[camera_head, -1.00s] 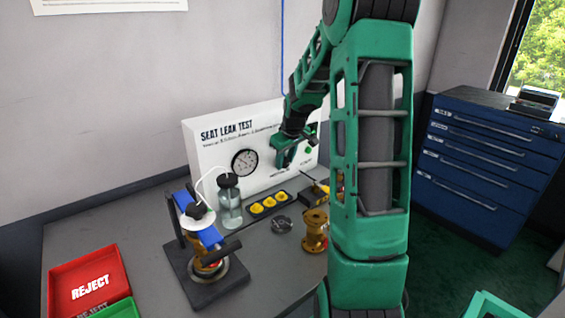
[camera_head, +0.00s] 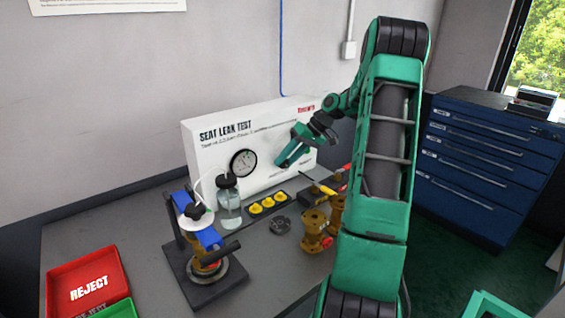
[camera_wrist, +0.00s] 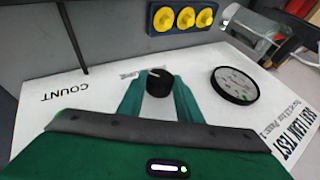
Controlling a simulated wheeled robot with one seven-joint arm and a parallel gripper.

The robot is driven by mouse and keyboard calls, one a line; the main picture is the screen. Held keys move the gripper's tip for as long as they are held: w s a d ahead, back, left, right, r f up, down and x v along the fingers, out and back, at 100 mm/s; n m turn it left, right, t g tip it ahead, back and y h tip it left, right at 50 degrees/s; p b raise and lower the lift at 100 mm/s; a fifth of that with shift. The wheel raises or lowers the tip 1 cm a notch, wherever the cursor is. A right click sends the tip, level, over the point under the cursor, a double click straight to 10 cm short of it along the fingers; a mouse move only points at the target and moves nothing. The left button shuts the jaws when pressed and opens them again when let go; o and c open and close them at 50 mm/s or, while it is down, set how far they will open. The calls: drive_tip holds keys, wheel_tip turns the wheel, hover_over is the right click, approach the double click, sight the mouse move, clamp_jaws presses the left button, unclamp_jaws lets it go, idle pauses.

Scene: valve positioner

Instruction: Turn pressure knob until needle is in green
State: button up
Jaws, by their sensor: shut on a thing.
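The white seat leak test panel (camera_head: 205,150) stands at the back of the bench. Its round pressure gauge (camera_head: 243,163) faces out, and it also shows in the wrist view (camera_wrist: 236,84). The needle is too small to read against any green band. My gripper (camera_head: 280,164) is at the panel face, right of the gauge in the head view, and hides the knob there. In the wrist view, the black pressure knob (camera_wrist: 158,83) with a white mark sits between my two green fingers (camera_wrist: 158,92), which are shut on it.
Yellow caps in a dark holder (camera_head: 268,204), a clear bottle (camera_head: 229,203) and brass valve parts (camera_head: 314,232) stand before the panel. A clamp fixture with a blue bar (camera_head: 207,238) is at left, beside a red reject tray (camera_head: 88,268). A blue drawer cabinet (camera_head: 485,160) stands right.

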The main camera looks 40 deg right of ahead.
drive_tip(key=y, duration=0.3)
drive_tip(key=m+t+y, duration=0.1)
drive_tip(key=y, duration=0.1)
drive_tip(key=shift+d+f, duration=0.35)
drive_tip(key=shift+d, duration=0.05)
idle(0.4)
drive_tip(key=o, duration=1)
drive_tip(key=shift+o, duration=0.2)
drive_tip(key=v, duration=1)
drive_tip(key=shift+d, duration=0.4)
drive_tip(key=shift+s, duration=0.1)
